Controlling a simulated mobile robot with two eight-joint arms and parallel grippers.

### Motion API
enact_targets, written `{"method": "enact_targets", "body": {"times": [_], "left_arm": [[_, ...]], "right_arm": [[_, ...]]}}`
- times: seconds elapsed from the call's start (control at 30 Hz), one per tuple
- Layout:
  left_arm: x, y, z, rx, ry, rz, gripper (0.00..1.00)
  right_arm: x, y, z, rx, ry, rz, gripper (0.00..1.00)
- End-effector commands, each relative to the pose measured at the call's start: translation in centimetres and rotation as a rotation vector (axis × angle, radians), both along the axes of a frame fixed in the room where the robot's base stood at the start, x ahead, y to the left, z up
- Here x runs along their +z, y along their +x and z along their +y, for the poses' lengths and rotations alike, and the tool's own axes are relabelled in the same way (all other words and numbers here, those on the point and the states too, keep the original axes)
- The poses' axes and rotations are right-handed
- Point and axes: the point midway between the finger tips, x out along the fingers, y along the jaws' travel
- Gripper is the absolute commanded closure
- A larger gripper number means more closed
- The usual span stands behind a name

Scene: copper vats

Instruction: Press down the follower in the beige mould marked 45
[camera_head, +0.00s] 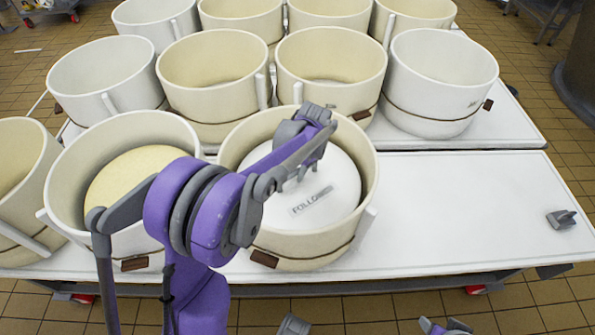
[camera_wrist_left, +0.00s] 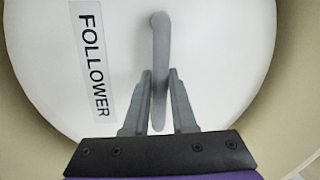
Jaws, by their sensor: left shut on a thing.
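A round white follower (camera_head: 330,190) marked FOLLOWER lies inside a beige mould (camera_head: 367,165) in the front row. The mould has a dark band and a brown tag near its base. No number 45 is legible on it. My left gripper (camera_head: 299,172) reaches over the rim, above the middle of the follower. In the left wrist view the gripper (camera_wrist_left: 160,76) is shut on the follower's grey upright handle (camera_wrist_left: 160,45), with a finger on each side. The follower sits below the mould's rim.
Left of it, another mould (camera_head: 60,195) holds a yellowish disc (camera_head: 125,180). Several open beige moulds stand behind, close together. The white table (camera_head: 470,210) is bare to the right, except for a small grey piece (camera_head: 561,219) near its right edge.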

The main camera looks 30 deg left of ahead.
Motion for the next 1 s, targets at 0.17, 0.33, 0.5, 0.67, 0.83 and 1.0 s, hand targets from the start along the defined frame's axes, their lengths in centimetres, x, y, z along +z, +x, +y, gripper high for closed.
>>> {"method": "enact_targets", "body": {"times": [0.17, 0.33, 0.5, 0.67, 0.83, 1.0], "left_arm": [[-0.15, 0.01, 0.01, 0.002, 0.0, 0.0, 1.0], [-0.15, -0.02, 0.0, 0.002, -0.001, 0.0, 1.0], [-0.25, -0.03, -0.02, 0.002, -0.001, 0.0, 1.0], [-0.43, -0.06, -0.05, 0.002, -0.002, 0.001, 1.0], [-0.51, -0.09, -0.08, 0.002, -0.002, 0.001, 1.0], [-0.54, -0.1, -0.11, 0.002, -0.003, 0.002, 1.0]], "right_arm": [[-0.12, 0.0, 0.0, 0.0, 0.0, 0.0, 0.5], [-0.09, 0.0, 0.0, 0.0, 0.0, 0.0, 0.5], [-0.15, -0.01, 0.0, 0.0, 0.0, 0.0, 0.5], [-0.27, -0.01, 0.0, 0.0, 0.0, 0.001, 0.5], [-0.29, -0.01, 0.0, 0.0, 0.0, 0.001, 0.5], [-0.29, -0.01, 0.0, 0.0, 0.0, 0.001, 0.5]]}}
